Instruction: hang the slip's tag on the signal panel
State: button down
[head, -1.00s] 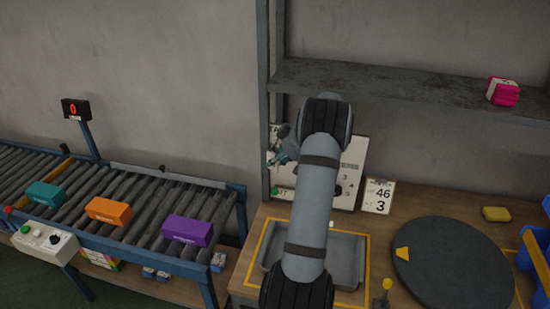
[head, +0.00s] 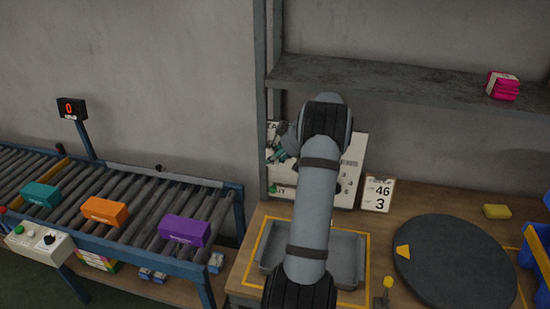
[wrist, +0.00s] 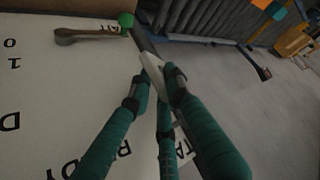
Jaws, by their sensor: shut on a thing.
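The white signal panel (head: 348,172) stands at the back of the bench, partly hidden behind my arm; its lettering fills the left of the wrist view (wrist: 40,110). My gripper (wrist: 157,84), with teal fingers, is shut on a small pale tag (wrist: 153,66) close to the panel face. Just beyond the tag are a green ball (wrist: 125,20) and a brownish peg-like piece (wrist: 85,35) on the panel. I cannot tell whether the tag touches either. In the head view my gripper (head: 282,150) shows small at the panel's left side. A card reading 46 and 3 (head: 378,194) leans beside the panel.
A grey tray (head: 345,262) sits below my arm, with a dark round turntable (head: 455,265) to its right. A grey post (head: 262,100) rises close to the panel's left edge. A roller conveyor (head: 135,195) with coloured boxes is at left.

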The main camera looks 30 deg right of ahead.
jog(key=c, duration=1.6)
grip_release()
jog(key=shift+o, duration=0.2)
jog(key=v, duration=1.2)
jog(key=x, duration=1.2)
jog(key=shift+f, duration=0.1)
jog(key=shift+a+r+p, duration=0.1)
jog(key=shift+r+p, duration=0.3)
jog(key=shift+p, duration=0.25)
jog(key=shift+s+a+r+p, duration=0.1)
jog(key=shift+s+a+p, duration=0.05)
jog(key=shift+s+p, duration=0.2)
